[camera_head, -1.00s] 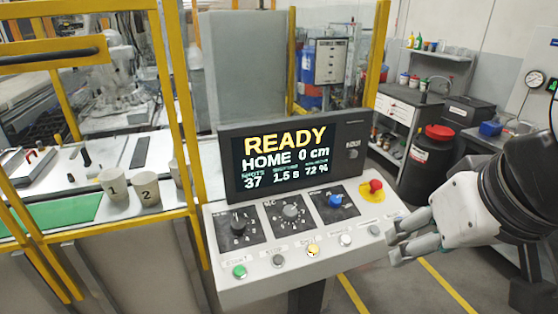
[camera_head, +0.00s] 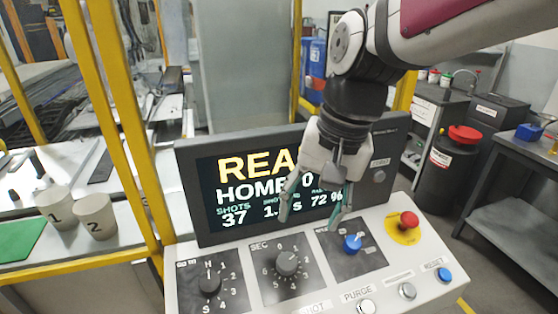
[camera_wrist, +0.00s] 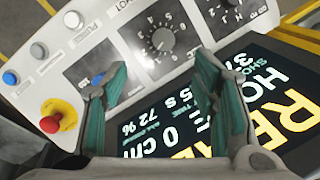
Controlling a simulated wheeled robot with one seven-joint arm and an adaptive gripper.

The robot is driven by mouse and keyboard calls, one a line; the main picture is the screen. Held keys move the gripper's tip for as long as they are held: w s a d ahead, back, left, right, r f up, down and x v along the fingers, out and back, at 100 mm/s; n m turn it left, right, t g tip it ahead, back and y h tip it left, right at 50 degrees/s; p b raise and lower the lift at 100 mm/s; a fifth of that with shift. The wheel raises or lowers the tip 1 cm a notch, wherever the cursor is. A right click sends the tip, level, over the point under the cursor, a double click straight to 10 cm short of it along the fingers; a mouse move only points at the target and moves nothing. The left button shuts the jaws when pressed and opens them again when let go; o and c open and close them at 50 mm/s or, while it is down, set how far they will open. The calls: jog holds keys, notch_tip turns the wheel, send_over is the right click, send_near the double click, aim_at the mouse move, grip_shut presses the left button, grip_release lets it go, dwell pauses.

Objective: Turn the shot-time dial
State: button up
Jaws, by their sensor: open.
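The shot-time dial is the middle grey knob marked SEC (camera_head: 287,263) on the sloping control panel, with numbers around it. In the wrist view the dial (camera_wrist: 163,39) lies upper centre, just beyond the fingertips. My gripper (camera_head: 312,216) is open and empty, pointing down in front of the screen, above and a little right of the dial. In the wrist view its green-padded fingers (camera_wrist: 160,72) are spread apart, touching no knob. The screen (camera_head: 233,208) reads HOME and SHOTS 37; my gripper hides part of READY and the shot-time figure.
A black dial (camera_head: 209,284) sits left of the SEC dial and a blue knob (camera_head: 353,243) right of it. A red mushroom button (camera_head: 408,219) is at the panel's right. Push buttons line the front edge. Two numbered cups (camera_head: 97,216) stand left behind a yellow post (camera_head: 127,140).

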aim_at(288, 261)
jog(key=a+f, duration=0.1)
jog(key=f, duration=0.3)
jog(key=w+a+f, duration=0.1)
jog(key=f, duration=0.4)
jog(key=a+f, duration=0.1)
jog(key=f, duration=0.4)
jog(key=shift+w+b, duration=0.3)
jog(key=shift+b, duration=0.1)
jog(key=shift+r, duration=0.1)
jog(key=c, duration=1.2)
